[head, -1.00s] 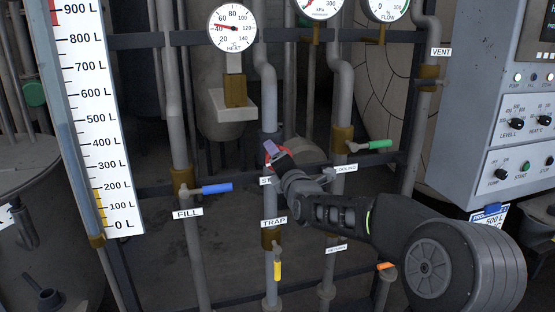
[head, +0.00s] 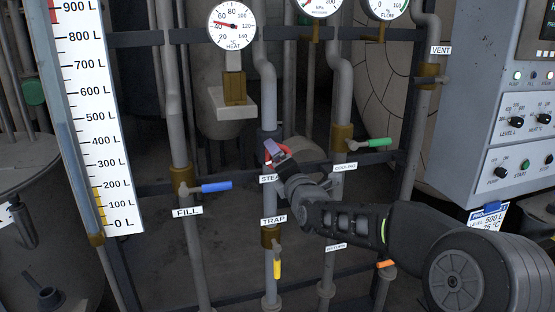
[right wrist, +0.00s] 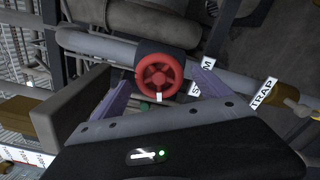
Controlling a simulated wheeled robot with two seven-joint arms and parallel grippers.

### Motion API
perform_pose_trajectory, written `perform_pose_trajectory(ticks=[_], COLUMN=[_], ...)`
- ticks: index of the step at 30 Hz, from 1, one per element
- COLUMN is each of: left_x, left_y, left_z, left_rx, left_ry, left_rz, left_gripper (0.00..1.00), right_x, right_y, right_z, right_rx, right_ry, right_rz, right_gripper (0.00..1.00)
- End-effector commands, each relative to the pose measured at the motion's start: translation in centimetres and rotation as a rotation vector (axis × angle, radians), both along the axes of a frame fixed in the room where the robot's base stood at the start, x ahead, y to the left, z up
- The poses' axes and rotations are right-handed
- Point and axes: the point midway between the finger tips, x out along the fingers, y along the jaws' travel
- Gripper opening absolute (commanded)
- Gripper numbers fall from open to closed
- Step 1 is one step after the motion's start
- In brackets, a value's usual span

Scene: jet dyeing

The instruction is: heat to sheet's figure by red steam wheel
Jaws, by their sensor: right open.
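The red steam wheel (right wrist: 160,72) sits on a grey pipe. In the right wrist view it lies between the two purple fingers of my open right gripper (right wrist: 160,92), with gaps on both sides. In the head view my right gripper (head: 275,150) is at the wheel and hides most of it; the partly covered STEAM label (head: 269,179) is just below. The heat gauge (head: 232,26) has its red needle a little above 40 °C. The sheet (head: 487,219) at the right reads level 500 L and 75 °C. My left gripper is not in view.
A blue-handled fill valve (head: 210,187) is left of the wheel, a green-handled cooling valve (head: 376,143) right, and a yellow-handled trap valve (head: 277,268) below. A level scale (head: 95,110) stands left. A control cabinet (head: 470,110) stands right.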

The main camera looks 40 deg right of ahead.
Motion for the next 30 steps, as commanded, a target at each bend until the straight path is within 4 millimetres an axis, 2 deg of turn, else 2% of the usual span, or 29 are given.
perform_pose_trajectory(ticks=[3, 9, 30], left_x=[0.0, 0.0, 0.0], left_y=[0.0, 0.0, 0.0], left_z=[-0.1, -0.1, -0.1], left_rx=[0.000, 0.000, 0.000], left_ry=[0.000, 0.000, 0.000], left_rz=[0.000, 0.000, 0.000], left_gripper=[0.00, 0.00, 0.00], right_x=[-2.0, -4.3, -4.6], right_y=[0.7, 1.5, 1.6], right_z=[0.1, 0.0, 0.0], right_rx=[0.001, 0.000, 0.000], right_ry=[-0.001, 0.002, 0.002], right_rz=[0.000, 0.000, 0.000], right_gripper=[0.87, 0.87, 0.87])
